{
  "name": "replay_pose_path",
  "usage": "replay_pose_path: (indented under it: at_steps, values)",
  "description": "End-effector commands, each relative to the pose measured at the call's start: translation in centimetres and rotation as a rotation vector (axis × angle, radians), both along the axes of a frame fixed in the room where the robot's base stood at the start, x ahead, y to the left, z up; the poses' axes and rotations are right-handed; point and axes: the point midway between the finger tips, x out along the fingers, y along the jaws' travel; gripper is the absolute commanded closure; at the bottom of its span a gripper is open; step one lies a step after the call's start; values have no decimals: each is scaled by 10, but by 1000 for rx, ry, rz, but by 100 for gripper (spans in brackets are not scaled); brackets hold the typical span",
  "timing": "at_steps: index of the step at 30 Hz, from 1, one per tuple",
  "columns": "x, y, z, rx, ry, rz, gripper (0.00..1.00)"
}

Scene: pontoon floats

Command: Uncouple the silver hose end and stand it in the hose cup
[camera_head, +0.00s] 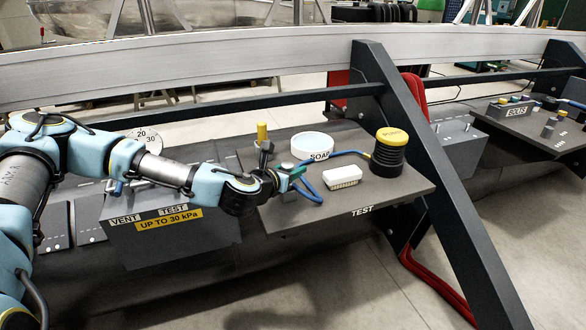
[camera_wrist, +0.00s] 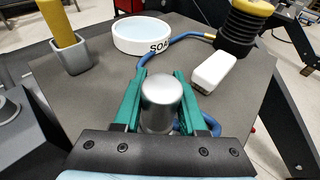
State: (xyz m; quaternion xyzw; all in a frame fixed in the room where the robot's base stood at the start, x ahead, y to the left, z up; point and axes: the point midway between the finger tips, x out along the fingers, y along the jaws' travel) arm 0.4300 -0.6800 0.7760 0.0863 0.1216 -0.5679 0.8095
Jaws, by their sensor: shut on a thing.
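The silver hose end (camera_wrist: 161,103) stands between the green fingers of my gripper (camera_wrist: 160,105) in the wrist view. The fingers are shut on it from both sides. In the head view my gripper (camera_head: 288,178) is over the left part of the dark TEST shelf (camera_head: 362,209), and the hose end is mostly hidden. A blue hose (camera_head: 310,190) loops beside the gripper and runs back toward the pump. A small grey block (camera_head: 289,196) shows just below the gripper; I cannot tell whether it is the hose cup. The hose end's lower part is hidden.
A yellow-handled tool (camera_wrist: 57,22) stands in a grey holder (camera_wrist: 72,58). A white SOAP bowl (camera_head: 312,146), a white brush (camera_head: 343,177) and a black bellows pump (camera_head: 387,158) with yellow top share the shelf. A dark slanted beam (camera_head: 425,150) crosses at right. A grey VENT/TEST box (camera_head: 170,238) is left.

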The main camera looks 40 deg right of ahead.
Motion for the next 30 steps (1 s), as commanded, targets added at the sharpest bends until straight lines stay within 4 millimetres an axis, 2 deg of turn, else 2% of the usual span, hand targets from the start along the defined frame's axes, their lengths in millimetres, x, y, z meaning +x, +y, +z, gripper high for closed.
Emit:
replay_pose_path:
  at_steps: [14, 15, 24, 30]
  values:
    - [0, 0, -12, -1, 0, 0, 100]
    - [0, 0, -11, -1, -1, 0, 56]
    - [0, 0, -11, 0, 0, 0, 24]
    - [0, 0, -11, 1, 0, 0, 24]
